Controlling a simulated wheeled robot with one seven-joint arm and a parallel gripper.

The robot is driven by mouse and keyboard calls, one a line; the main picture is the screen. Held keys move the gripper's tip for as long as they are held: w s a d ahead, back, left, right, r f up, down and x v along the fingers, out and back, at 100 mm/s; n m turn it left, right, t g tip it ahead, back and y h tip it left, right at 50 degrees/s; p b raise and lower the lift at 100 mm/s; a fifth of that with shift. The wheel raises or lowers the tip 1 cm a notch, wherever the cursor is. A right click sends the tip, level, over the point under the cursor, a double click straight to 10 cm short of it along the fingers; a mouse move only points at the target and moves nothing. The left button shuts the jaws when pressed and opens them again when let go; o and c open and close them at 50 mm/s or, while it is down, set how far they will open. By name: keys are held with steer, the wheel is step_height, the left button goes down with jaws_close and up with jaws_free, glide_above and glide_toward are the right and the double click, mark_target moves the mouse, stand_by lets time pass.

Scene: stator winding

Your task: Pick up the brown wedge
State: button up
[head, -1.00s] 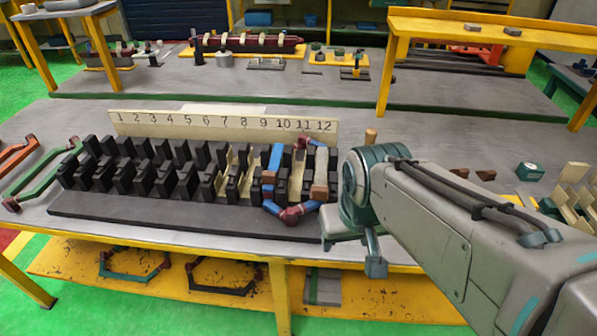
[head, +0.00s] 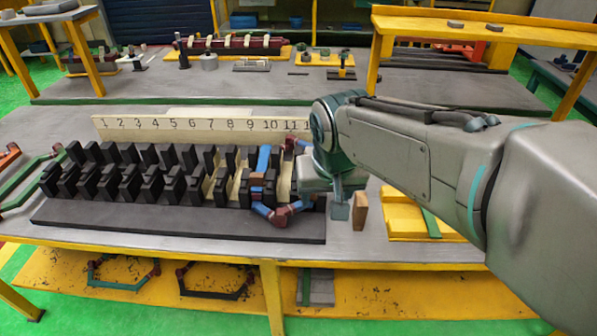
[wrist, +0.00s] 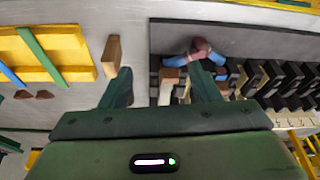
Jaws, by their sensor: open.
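Another brown piece (wrist: 168,76) sits at the end of the black slotted stator. My gripper (wrist: 163,86) is open and empty above the stator's end. In the head view my arm hides the two dark pieces.
The stator (head: 150,220) fills the table's left and middle, with blue and red-brown coil parts (head: 270,210) at its right end. A numbered board (head: 190,128) stands behind it. A yellow tray (head: 405,212) with a green strip lies to the right. Bare table separates block and tray.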

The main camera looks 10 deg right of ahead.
steer(key=w+a+r+m, duration=0.2)
steer(key=w+r, duration=0.1)
steer(key=w, duration=0.5)
steer(key=shift+t+h, duration=0.3)
steer(key=shift+h, duration=0.1)
steer(key=shift+d+x, duration=0.15)
steer(key=shift+x, duration=3.35)
steer(key=shift+d+x, duration=0.15)
steer(key=shift+x, duration=3.4)
steer(key=shift+w+r, duration=0.1)
steer(key=c, duration=0.8)
